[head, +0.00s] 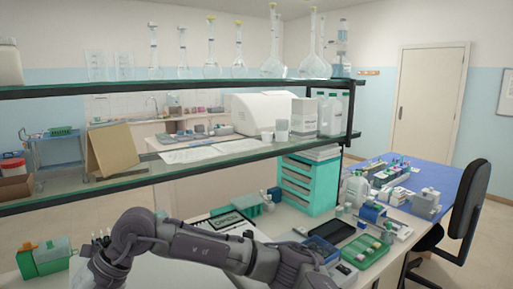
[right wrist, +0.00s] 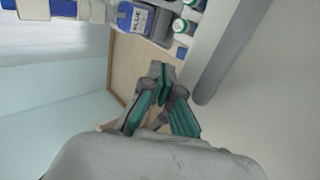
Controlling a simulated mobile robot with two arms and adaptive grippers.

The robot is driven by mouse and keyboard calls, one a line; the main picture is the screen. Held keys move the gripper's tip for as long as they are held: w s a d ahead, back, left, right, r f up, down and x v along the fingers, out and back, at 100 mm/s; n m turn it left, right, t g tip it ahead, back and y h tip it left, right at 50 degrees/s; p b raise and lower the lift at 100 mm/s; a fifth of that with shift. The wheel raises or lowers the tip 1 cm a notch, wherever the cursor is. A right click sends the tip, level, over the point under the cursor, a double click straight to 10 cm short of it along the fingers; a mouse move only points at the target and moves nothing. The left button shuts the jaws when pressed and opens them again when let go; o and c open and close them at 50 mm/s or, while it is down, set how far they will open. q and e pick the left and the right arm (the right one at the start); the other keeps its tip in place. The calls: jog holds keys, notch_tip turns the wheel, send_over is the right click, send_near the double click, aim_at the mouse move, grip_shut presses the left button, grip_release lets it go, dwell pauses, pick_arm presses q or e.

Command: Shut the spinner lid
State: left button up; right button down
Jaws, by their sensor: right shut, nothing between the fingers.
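I cannot pick out the spinner or its lid with certainty in either view. A white rounded machine (head: 262,114) stands behind the glass shelves in the head view, partly hidden by boxes and bottles; I cannot tell whether it is the spinner or how its lid stands. My right gripper (right wrist: 162,72) shows in the right wrist view with its fingers together and nothing between them. It is near a pale wood-edged surface and several bottles. In the head view one of my arms crosses the lower left, with no gripper clearly seen. My left gripper is not in view.
A two-tier glass shelf (head: 180,89) with flasks spans the head view. A teal drawer unit (head: 309,185), a green rack (head: 45,259) and a dark tray (head: 331,231) crowd the bench. In the wrist view, a blue-labelled bottle (right wrist: 135,18) stands near green-capped bottles (right wrist: 181,26).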

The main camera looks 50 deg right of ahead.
jog(key=f, duration=0.1)
jog(key=f+b, duration=0.1)
jog(key=f, duration=0.1)
jog(key=shift+a+f, duration=0.2)
jog(key=shift+f, duration=0.2)
